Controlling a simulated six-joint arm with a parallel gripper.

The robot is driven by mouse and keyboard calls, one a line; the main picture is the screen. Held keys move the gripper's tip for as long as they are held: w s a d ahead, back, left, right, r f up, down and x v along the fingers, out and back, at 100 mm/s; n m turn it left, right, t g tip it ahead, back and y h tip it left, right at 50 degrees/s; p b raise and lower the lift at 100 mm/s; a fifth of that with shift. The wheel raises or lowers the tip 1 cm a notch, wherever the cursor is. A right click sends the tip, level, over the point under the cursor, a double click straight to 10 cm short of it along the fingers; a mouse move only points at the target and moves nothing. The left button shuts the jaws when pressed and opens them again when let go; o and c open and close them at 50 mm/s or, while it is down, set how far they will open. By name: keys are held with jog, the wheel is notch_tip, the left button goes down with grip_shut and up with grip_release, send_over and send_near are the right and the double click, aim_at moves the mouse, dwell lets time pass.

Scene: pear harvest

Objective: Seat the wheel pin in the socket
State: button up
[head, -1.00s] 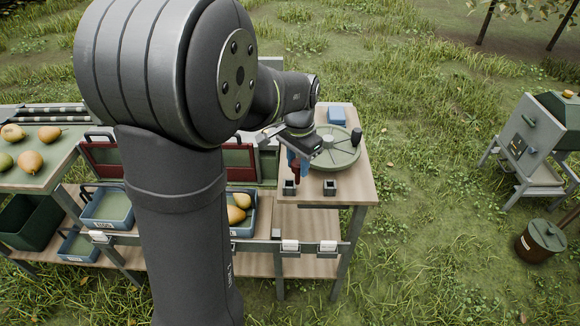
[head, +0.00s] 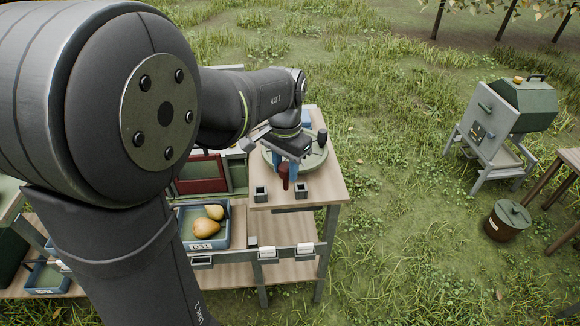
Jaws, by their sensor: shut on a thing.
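My gripper (head: 286,174) is over the front part of the wooden table top. It is shut on a dark red pin (head: 283,172), which looks like the wheel pin and hangs roughly upright between the blue fingers. Two small dark square socket blocks stand near the table's front edge: a left one (head: 260,193) and a right one (head: 301,191). In the picture the pin is between and just behind them, apart from both. A round green wheel (head: 317,160) lies behind the gripper, partly hidden by my arm. The pin's lower tip is too small to judge.
A dark upright knob (head: 322,137) stands at the wheel's right edge. A blue tray (head: 222,240) with two pears is on the shelf at lower left. A grey-green machine (head: 500,120) and a brown bucket (head: 508,221) stand on the grass at right, well clear.

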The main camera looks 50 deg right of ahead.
jog(key=w+f, duration=0.3)
jog(key=w, duration=0.4)
jog(key=shift+w+a, duration=0.2)
jog(key=shift+w, duration=0.1)
dwell(0.5)
jog(key=shift+f, duration=0.1)
jog(key=s+d+f+m, duration=0.1)
jog(key=s+d+m, duration=0.1)
jog(key=s+d, duration=0.4)
jog(key=shift+s+d+f, duration=0.25)
jog(key=shift+s+d, duration=0.1)
jog(key=shift+d, duration=0.7)
jog(key=shift+f, duration=0.45)
dwell(0.7)
jog(key=shift+f, duration=0.65)
jog(key=shift+f, duration=0.45)
jog(key=shift+f, duration=0.35)
jog(key=shift+f, duration=0.25)
dwell(0.5)
